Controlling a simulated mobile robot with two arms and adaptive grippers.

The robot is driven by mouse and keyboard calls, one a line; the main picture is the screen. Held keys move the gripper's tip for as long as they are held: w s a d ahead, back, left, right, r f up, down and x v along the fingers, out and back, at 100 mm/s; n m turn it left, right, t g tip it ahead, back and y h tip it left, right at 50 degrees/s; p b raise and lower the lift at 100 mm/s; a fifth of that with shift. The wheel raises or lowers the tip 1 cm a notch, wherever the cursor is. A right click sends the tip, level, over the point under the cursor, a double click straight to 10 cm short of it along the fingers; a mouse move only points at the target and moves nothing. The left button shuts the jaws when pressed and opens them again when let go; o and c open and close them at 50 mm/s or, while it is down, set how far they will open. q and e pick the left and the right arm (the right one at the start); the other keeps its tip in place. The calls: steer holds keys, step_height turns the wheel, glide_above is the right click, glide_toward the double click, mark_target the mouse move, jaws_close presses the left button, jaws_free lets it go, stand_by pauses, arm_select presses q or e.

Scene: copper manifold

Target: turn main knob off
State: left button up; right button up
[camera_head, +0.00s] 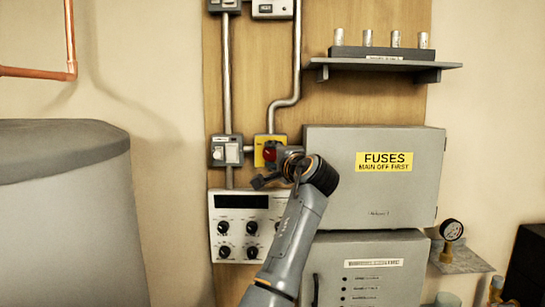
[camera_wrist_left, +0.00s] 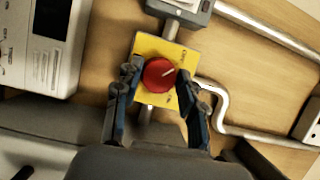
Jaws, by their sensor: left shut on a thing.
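The main knob is a round red knob (camera_head: 269,153) on a yellow plate (camera_head: 258,160) fixed to the wooden board. The yellow plate (camera_wrist_left: 148,45) has small dark lettering that I cannot read. My left gripper (camera_head: 272,167) is shut on the knob, with one finger on each side of it. In the head view my wrist and fingers partly cover the knob and plate. My right gripper is not in view.
A grey box labelled FUSES, MAIN OFF FIRST (camera_head: 385,200) stands close right of my wrist. A white panel with black knobs (camera_head: 240,232) is below the plate. A grey switch (camera_head: 226,151) is to the left. A shelf (camera_head: 385,62) holds several cylinders. Metal pipes (camera_head: 297,60) run above.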

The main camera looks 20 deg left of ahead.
arm_select(q)
steer(key=o, duration=1.1)
steer(key=shift+o, duration=0.2)
steer(key=v, duration=0.7)
steer(key=shift+s, duration=0.2)
steer(key=shift+d+f, duration=0.1)
